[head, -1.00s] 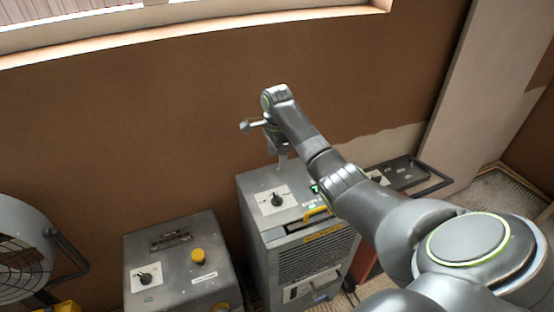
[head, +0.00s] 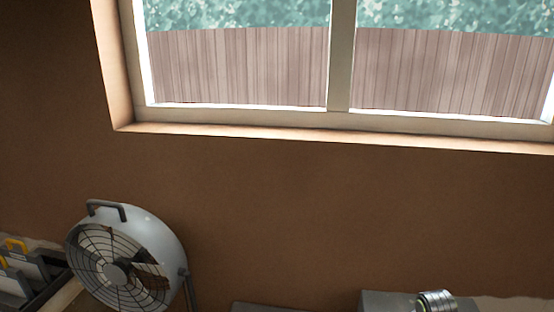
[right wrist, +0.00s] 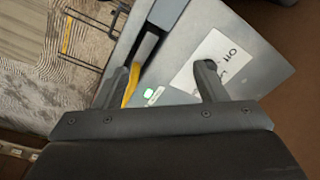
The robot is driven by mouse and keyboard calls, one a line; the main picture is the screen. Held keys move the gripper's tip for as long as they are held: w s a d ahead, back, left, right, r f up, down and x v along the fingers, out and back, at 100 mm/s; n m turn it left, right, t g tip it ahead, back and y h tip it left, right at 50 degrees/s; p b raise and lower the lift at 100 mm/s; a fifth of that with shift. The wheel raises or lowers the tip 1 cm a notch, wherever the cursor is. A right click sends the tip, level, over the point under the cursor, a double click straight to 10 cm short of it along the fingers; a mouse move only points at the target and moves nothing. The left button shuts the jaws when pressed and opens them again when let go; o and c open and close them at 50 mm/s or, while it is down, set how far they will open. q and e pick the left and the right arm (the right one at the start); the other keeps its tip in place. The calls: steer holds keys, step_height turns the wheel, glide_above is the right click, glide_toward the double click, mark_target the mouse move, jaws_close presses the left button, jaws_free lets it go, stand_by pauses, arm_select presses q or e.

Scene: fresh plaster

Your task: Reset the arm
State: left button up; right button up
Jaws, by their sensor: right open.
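My right gripper (right wrist: 168,78) shows in the right wrist view with its two dark fingers apart and nothing visible between their tips. It is over the top of a grey machine (right wrist: 240,60) with a white "Off" label (right wrist: 208,58). The right finger overlaps the label, and any knob there is hidden or cannot be told apart. A green light (right wrist: 150,93) and part of a yellow handle (right wrist: 132,85) show near the left finger. My left gripper is in neither view.
A round grey fan (head: 125,258) stands at lower left in the head view. A window (head: 340,60) is set in the brown wall (head: 260,200). The grey machine's top (head: 385,300) just shows at the bottom. A black wire rack (right wrist: 88,45) lies left in the wrist view.

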steer(key=s+a+f+n+t, duration=0.1)
steer(key=s+a+f+n, duration=0.15)
steer(key=s, duration=0.45)
steer(key=s+a+f+n, duration=0.1)
steer(key=s+n, duration=0.3)
steer(key=s, duration=0.3)
steer(key=s+a+r+n+t+h, duration=0.1)
steer(key=s+r+n, duration=0.2)
steer(key=s, duration=0.4)
steer(key=s+r+n+t, duration=0.1)
steer(key=s+r+n, duration=0.2)
steer(key=s, duration=0.5)
step_height(320, 180, down, 32)
steer(key=d+g+b, duration=0.1)
steer(key=d+b, duration=0.1)
steer(key=b, duration=0.6)
steer(key=s+a+f+b, duration=0.1)
steer(key=s+f+b, duration=0.2)
steer(key=s+f, duration=0.4)
steer(key=s+a+f+g+b, duration=0.1)
steer(key=s+f+b, duration=0.2)
steer(key=s+f, duration=0.5)
step_height(320, 180, down, 8)
steer(key=shift+r+g+y+b, duration=0.1)
steer(key=shift+g+y+b, duration=0.2)
steer(key=shift+y, duration=0.1)
